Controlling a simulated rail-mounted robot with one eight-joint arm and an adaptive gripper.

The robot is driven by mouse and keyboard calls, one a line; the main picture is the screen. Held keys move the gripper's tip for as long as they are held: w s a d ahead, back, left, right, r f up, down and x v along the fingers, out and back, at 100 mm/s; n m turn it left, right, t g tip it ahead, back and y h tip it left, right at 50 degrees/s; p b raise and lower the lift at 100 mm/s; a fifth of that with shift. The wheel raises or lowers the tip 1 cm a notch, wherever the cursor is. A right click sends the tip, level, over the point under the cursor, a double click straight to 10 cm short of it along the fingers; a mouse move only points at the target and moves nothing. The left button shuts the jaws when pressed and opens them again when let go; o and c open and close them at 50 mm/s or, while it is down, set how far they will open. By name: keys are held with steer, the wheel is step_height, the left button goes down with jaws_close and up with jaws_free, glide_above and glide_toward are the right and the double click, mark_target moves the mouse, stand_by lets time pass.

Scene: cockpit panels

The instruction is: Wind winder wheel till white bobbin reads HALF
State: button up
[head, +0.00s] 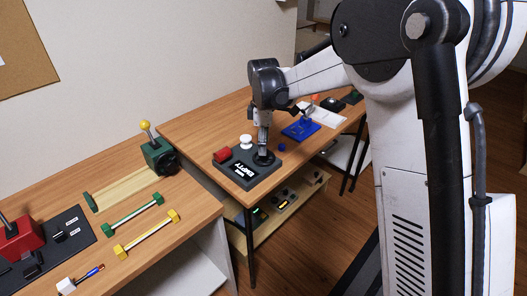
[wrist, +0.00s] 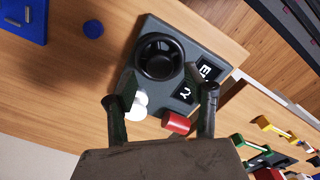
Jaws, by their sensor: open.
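The winder is a dark grey box (head: 262,177) on the wooden table, also in the wrist view (wrist: 148,30). It carries a black round winder wheel (wrist: 159,57), partly hidden in the head view by my gripper (head: 264,148). The white bobbin (head: 246,142) stands beside the wheel, and it shows in the wrist view (wrist: 137,112) close to my left finger. The black display (head: 239,171) has white letters that appear to read EMPTY, upside down. My gripper (wrist: 168,82) is open and empty, over the wheel side of the box. I cannot tell whether it touches the wheel.
A red cylinder (head: 222,155) sits at the box's corner, near my right finger in the wrist view. A blue block (head: 301,130) and small blue knob (head: 281,147) lie beyond. A green device with a yellow-knobbed lever (head: 157,154) stands on the left table.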

steer(key=shift+f, duration=1.6)
steer(key=c, duration=1.1)
